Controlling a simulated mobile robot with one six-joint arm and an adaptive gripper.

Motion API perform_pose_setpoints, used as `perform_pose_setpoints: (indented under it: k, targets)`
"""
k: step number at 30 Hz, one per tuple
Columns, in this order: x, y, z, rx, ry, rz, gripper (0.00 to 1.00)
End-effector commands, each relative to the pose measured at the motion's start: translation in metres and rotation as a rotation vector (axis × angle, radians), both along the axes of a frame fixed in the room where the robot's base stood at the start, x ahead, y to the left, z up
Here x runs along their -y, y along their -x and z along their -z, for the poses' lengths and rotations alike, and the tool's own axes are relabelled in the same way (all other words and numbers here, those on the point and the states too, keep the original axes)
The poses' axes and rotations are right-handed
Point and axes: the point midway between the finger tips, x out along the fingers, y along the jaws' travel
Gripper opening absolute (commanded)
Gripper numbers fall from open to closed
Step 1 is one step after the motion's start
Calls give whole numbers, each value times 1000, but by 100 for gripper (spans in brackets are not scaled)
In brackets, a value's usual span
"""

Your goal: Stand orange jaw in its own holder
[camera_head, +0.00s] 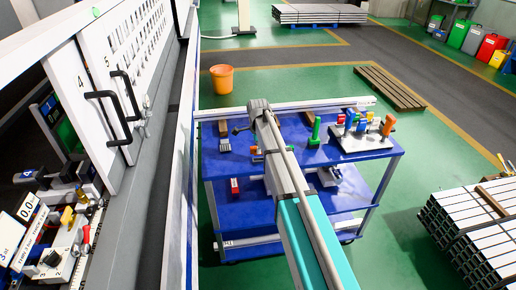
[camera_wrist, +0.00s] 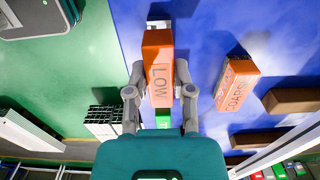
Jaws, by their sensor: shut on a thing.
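My gripper (camera_wrist: 160,90) is shut on an orange jaw (camera_wrist: 158,62) marked "LOW" in the wrist view, with one finger on each side. The blue table top (camera_wrist: 210,30) lies behind it; I cannot tell whether the jaw touches it. A second orange block (camera_wrist: 237,84) with lettering is to the right, apart from my gripper. In the head view, small orange pieces (camera_head: 254,150) show beside my arm on the blue cart (camera_head: 222,170). A grey rack (camera_head: 362,141) with coloured pieces stands at the cart's right. I cannot tell which holder belongs to the held jaw.
A green piece (camera_head: 315,131) stands near the cart's middle. A long pale profile (camera_head: 335,104) lies along the back edge. Brown blocks (camera_wrist: 292,101) lie right in the wrist view. The white machine (camera_head: 110,60) stands left. A red object (camera_head: 234,186) is on the lower shelf.

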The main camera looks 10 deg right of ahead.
Motion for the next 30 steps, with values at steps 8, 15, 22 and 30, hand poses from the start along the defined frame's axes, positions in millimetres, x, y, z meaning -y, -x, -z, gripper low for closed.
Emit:
perform_pose_setpoints:
  k: [8,15,22,30]
  targets:
    - [1,0,17,0,0,1,0]
    - [1,0,19,0,0,1,0]
    - [1,0,19,0,0,1,0]
    - [1,0,19,0,0,1,0]
